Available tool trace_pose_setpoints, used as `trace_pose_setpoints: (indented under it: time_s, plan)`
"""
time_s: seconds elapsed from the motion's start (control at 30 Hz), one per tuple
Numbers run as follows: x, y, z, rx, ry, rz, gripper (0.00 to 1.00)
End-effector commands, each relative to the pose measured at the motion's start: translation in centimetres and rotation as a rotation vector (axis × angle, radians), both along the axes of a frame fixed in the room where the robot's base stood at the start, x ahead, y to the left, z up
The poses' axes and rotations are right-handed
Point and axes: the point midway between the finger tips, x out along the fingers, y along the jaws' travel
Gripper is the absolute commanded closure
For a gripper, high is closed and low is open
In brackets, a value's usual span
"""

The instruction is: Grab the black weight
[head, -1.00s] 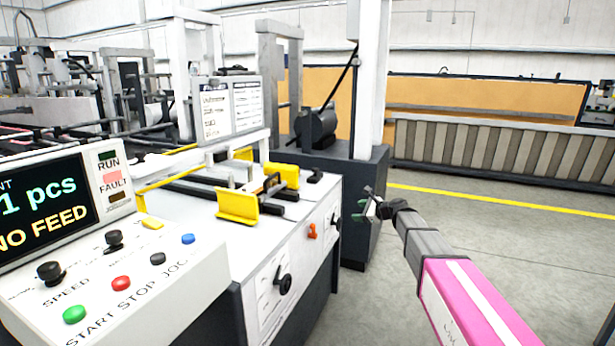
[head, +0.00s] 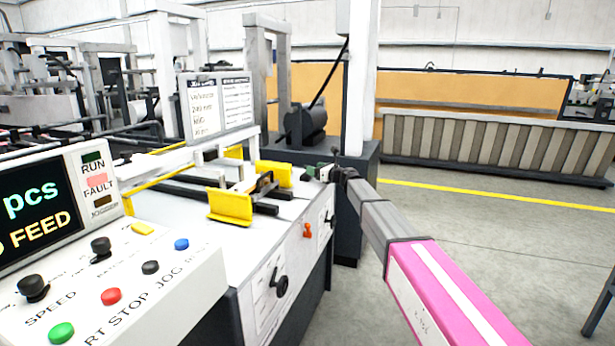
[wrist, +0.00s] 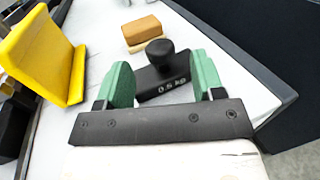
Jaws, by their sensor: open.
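The black weight (wrist: 160,82) shows in the wrist view, a dark block with a round knob on top and "0.5 kg" on its side. It stands on the white machine top. My gripper (wrist: 163,80) is open, with its green fingers left and right of the weight in that picture. Whether the fingers touch it I cannot tell. In the head view my gripper (head: 322,172) is at the far right corner of the machine table, and the weight is hard to make out behind it.
A tan block (wrist: 141,30) lies just beyond the weight. A yellow guide (wrist: 42,55) stands to the left; yellow brackets (head: 230,207) show on the table (head: 228,243). The control panel (head: 130,290) is at near left. Open floor (head: 480,235) lies to the right.

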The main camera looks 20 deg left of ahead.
Motion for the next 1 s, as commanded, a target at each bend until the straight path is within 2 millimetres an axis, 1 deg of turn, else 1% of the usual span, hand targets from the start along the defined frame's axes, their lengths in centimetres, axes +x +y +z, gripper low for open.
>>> trace_pose_setpoints:
  time_s: [0.17,0.3,0.37,0.43,0.63,0.67,0.7,0.77,0.8,0.83,1.0]
  plan:
    - [0.9,1.7,0.2,0.000,-0.001,0.001,0.38]
    - [1.8,3.6,0.2,0.000,-0.001,0.002,0.38]
    - [2.0,4.2,0.2,0.000,-0.001,0.001,0.38]
    - [2.1,4.5,0.2,-0.001,0.000,0.000,0.38]
    - [2.0,4.4,0.2,0.000,-0.001,0.000,0.38]
    - [2.0,4.4,0.2,0.000,-0.001,0.000,0.48]
    - [2.0,4.4,0.2,-0.001,0.000,0.000,0.61]
    - [2.0,4.4,0.2,-0.001,0.000,0.000,0.80]
    - [2.0,4.4,0.2,-0.001,0.000,0.000,0.93]
    - [2.0,4.4,0.2,-0.001,0.000,0.000,1.00]
    - [2.0,4.4,0.3,0.001,0.000,0.000,1.00]
